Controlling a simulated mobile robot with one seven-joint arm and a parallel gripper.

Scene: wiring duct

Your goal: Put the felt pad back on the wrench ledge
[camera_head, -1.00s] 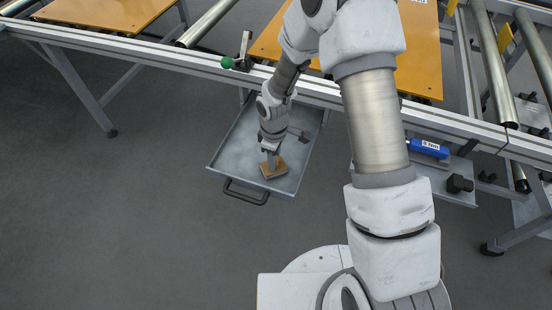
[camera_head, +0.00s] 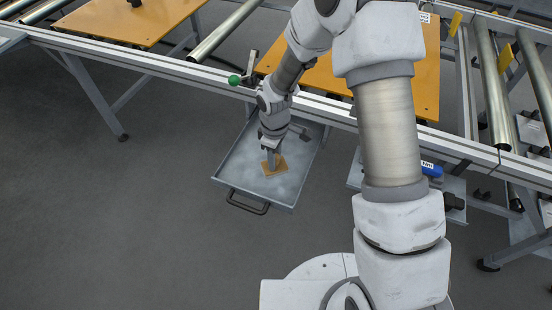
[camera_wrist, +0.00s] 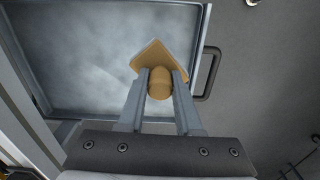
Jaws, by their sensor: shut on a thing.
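The felt pad (camera_head: 268,170) is a tan square with a round knob. My gripper (camera_head: 271,157) is shut on it, over the grey open drawer (camera_head: 231,163). In the wrist view, the two fingers (camera_wrist: 160,84) close on the knob and the pad (camera_wrist: 152,57) shows beyond the fingertips, tilted in the picture. I cannot tell how far it is above the drawer floor. A grey ledge (camera_head: 455,186) on the right, partly behind my arm, carries a blue-handled tool (camera_head: 431,169), which looks like the wrench.
The drawer has a dark handle (camera_head: 248,203) at its front. A dark tool (camera_head: 299,131) lies near its back. Orange boards (camera_head: 120,20) lie on the bench. Open floor is in front.

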